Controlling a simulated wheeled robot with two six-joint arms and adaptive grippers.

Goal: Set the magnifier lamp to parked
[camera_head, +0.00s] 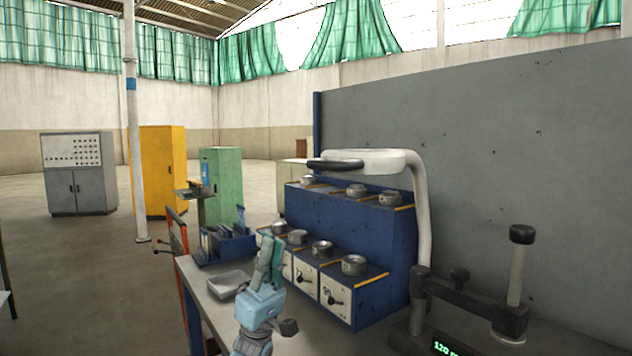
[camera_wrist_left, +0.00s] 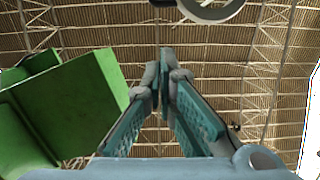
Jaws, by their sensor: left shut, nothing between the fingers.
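The magnifier lamp has a white ring head (camera_head: 375,160) with a dark handle (camera_head: 335,165) pointing left. Its white curved arm (camera_head: 423,225) comes down to a dark clamp at the right. The head hangs above the blue stepped rack. The lamp's ring (camera_wrist_left: 212,8) also shows at the top of the left wrist view, cut by the frame edge. My left gripper (camera_head: 271,243) points up in front of the rack, below and left of the lamp head and apart from it. Its fingers are shut and empty, with the tips together in the left wrist view (camera_wrist_left: 164,62). My right gripper is not in view.
The blue stepped rack (camera_head: 340,225) holds several metal pots. A grey tray (camera_head: 228,284) and a blue holder (camera_head: 228,245) are on the bench. At right, a black-knobbed post (camera_head: 518,265) stands near a green-lit display (camera_head: 447,347). A grey panel (camera_head: 500,170) rises behind.

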